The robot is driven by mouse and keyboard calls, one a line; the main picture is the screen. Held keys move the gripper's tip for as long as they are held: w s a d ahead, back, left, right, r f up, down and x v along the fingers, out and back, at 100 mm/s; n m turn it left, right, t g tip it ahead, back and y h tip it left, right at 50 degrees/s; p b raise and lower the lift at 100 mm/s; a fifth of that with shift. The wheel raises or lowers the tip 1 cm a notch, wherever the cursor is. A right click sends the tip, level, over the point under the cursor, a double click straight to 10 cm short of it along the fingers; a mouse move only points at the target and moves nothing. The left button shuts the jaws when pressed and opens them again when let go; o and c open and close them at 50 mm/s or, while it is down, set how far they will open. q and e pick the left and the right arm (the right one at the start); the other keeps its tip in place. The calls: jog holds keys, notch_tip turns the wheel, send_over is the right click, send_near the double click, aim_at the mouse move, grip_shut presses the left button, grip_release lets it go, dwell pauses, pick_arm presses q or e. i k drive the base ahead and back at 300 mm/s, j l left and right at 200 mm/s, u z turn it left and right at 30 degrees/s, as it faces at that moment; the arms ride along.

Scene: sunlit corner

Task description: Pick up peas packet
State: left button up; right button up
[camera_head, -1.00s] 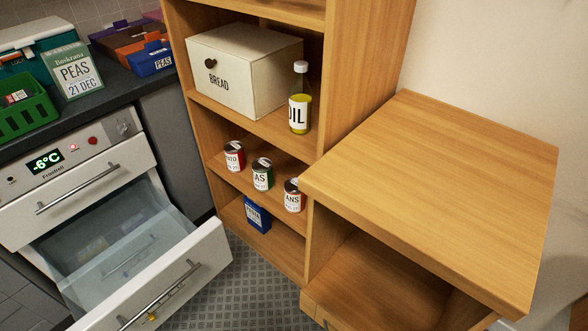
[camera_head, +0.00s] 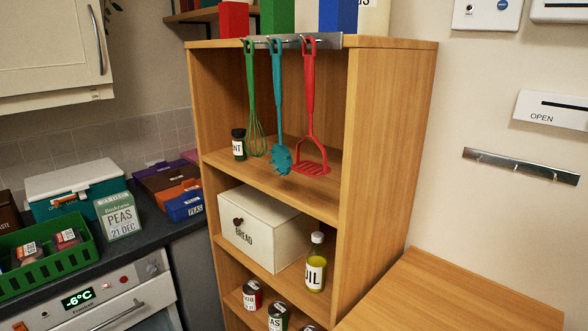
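A green-and-white packet (camera_head: 118,217) marked "PEAS 21 DEC" stands upright on the dark counter at left. It is between the green basket and the small boxes, in front of the teal box. A blue box (camera_head: 186,206) with a "PEAS" label on its front sits to its right on the same counter. Neither of my grippers is in view.
A green basket (camera_head: 50,270) with packaged items and a white-lidded teal box (camera_head: 75,188) crowd the counter (camera_head: 165,232). A wooden shelf unit (camera_head: 380,150) holds a bread box (camera_head: 258,228), an oil bottle (camera_head: 316,265) and cans. Utensils hang above.

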aim_at(116, 213)
jog(key=u, duration=0.4)
jog(key=j+u, duration=0.15)
jog(key=u, duration=0.2)
jog(key=j+u, duration=0.1)
jog(key=u, duration=0.3)
